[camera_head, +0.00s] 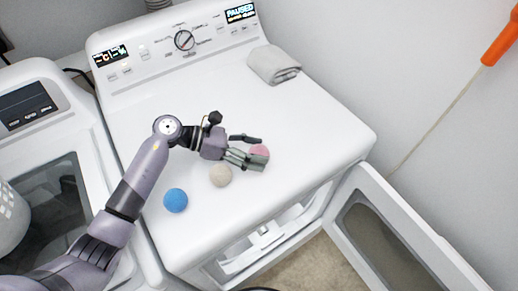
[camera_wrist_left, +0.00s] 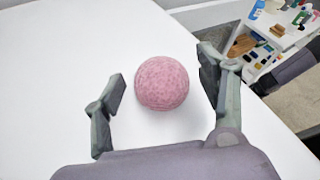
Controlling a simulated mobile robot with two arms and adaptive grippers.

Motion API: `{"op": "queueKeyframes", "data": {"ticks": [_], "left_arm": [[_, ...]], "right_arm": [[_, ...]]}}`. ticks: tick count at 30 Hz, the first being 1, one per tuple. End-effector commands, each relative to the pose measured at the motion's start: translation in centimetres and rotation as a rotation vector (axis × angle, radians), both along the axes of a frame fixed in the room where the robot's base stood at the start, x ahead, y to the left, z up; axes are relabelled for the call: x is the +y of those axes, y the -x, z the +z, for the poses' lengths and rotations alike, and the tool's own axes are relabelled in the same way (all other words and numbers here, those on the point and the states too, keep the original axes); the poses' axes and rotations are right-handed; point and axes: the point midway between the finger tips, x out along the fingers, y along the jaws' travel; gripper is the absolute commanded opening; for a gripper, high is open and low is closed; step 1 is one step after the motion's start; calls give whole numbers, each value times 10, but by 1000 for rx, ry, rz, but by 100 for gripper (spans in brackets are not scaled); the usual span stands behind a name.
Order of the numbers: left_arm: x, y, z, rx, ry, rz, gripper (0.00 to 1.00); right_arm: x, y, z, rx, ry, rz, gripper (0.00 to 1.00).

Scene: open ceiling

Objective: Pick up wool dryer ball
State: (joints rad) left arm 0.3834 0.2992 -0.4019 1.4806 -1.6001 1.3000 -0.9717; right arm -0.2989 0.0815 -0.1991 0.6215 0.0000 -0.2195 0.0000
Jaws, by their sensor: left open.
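Three dryer balls lie on the white dryer top (camera_head: 310,130): a blue ball (camera_head: 176,200), a beige ball (camera_head: 221,176) and a pink ball (camera_head: 259,151). My left gripper (camera_head: 258,152) is open at the pink ball, which is partly hidden by a finger in the head view. In the left wrist view the pink ball (camera_wrist_left: 162,83) sits between the open fingers of my left gripper (camera_wrist_left: 165,92), with gaps on both sides. My right gripper is not in view.
A folded grey cloth (camera_head: 274,64) lies at the back right of the dryer top. The dryer door (camera_head: 400,235) hangs open at the lower right. A washer (camera_head: 45,150) stands at left. A shelf with several items (camera_wrist_left: 280,35) shows in the wrist view.

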Motion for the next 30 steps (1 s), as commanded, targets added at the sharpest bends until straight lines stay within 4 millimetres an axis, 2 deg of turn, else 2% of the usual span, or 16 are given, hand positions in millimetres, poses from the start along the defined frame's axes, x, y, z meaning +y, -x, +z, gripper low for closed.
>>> {"op": "queueKeyframes", "data": {"ticks": [7,27,30], "left_arm": [[-1,0,-1,-1,0,1,66],[-1,0,-1,0,0,1,21],[-1,0,-1,-1,0,1,18]], "right_arm": [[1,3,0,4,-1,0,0],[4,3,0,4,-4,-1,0],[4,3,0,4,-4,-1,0]]}}
